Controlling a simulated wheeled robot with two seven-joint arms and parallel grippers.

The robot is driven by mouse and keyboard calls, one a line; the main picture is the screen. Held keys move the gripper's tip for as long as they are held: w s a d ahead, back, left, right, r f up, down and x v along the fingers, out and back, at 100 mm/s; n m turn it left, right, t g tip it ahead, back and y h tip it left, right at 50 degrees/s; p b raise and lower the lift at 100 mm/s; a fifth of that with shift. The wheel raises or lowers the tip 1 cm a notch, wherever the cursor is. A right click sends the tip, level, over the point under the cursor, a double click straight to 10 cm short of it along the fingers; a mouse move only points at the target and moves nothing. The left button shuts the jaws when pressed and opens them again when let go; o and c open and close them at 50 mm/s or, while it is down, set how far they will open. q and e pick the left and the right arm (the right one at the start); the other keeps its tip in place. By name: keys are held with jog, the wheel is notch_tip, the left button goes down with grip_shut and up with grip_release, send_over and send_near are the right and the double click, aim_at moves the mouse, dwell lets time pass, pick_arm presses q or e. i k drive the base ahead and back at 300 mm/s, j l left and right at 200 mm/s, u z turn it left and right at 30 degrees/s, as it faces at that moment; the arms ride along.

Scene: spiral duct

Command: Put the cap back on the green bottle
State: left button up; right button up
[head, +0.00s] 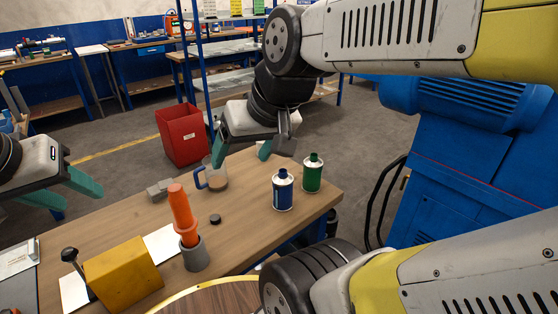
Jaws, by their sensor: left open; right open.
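A small dark disc, perhaps the cap (215,219), lies flat on the table near the orange cone. My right gripper (241,153) is open, with teal fingers apart, above the far side of the table, left of the green bottle and near the glass mug. I see nothing held in it. My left gripper (82,200) is open and empty at the table's far left.
A blue bottle (283,191) stands just left of the green one. A glass mug (213,175), grey blocks (159,190), an orange cone (182,215) in a grey holder (195,255) and a yellow block (123,274) occupy the table. Bare wood lies around the dark disc.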

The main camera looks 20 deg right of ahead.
aim_at(313, 166)
jog(key=k+z, duration=0.25)
jog(key=i+z, duration=0.1)
jog(key=z, duration=0.25)
jog(key=i+z, duration=0.1)
jog(key=z, duration=0.3)
jog(key=i+j+z, duration=0.1)
jog(key=z, duration=0.25)
